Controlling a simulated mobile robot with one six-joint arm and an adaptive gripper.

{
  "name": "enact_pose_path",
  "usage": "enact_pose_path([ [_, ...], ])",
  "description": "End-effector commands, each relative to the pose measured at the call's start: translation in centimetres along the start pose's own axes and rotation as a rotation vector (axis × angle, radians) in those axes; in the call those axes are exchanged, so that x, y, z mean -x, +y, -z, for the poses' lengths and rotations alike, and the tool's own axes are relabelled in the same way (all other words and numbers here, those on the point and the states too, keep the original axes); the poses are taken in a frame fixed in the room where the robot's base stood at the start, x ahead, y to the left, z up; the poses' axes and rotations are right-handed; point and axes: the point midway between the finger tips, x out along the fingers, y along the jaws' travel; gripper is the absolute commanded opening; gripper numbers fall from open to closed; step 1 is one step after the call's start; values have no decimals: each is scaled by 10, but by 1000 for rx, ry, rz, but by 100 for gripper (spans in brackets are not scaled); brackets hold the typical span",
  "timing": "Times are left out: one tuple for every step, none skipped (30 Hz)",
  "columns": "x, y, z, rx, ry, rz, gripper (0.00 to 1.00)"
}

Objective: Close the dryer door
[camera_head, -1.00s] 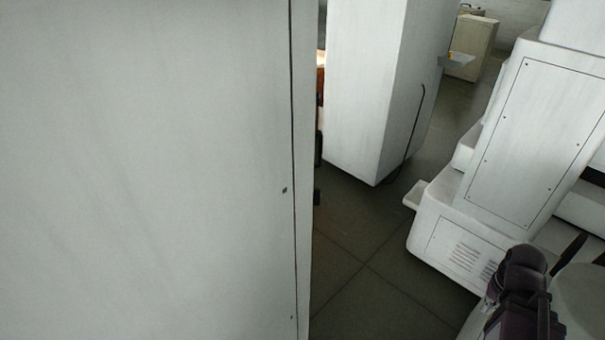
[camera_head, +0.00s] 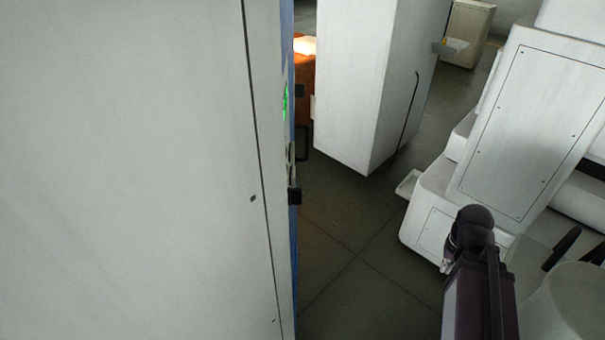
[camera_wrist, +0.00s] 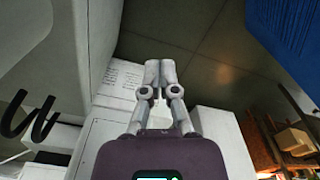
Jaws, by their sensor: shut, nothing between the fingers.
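I cannot identify the dryer door for sure in either view. A large white cabinet (camera_head: 130,170) fills the left of the head view, seen from its side. Its front is nearly edge-on, with a thin blue strip (camera_head: 293,260), a green glow and black fittings (camera_head: 295,196) sticking out. Whether a door on it stands open cannot be told. My gripper (camera_wrist: 160,68) shows in the wrist view with its fingers together and empty, over the dark floor and apart from the surfaces around it. A blue surface (camera_wrist: 290,35) is at the wrist view's upper right.
A tall white cabinet (camera_head: 350,90) stands beyond, with a black cable down its side. A white machine (camera_head: 525,130) stands at the right, near my arm. Tiled floor (camera_head: 350,235) is clear between them. An orange-brown object (camera_head: 304,75) shows behind the near cabinet.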

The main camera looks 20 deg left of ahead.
Motion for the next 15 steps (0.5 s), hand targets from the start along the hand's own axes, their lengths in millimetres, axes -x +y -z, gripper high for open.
enact_pose_path([
  [0,0,0,0,0,0,0],
  [0,0,0,0,0,1,0],
  [-1,-1,1,1,1,3,0],
  [-2,-2,2,1,3,5,0],
  [-3,-3,3,2,5,10,0],
  [-5,-5,5,4,9,18,0],
  [-7,-8,7,6,12,25,0],
  [-9,-10,10,7,17,34,0],
  [-13,-15,14,11,24,51,0],
  [-16,-22,17,16,30,65,0],
  [-19,-28,21,20,38,81,0],
  [-24,-36,27,24,50,107,0],
  [-28,-42,32,28,58,129,0],
  [-32,-49,38,31,69,152,0],
  [-38,-60,46,35,84,187,0],
])
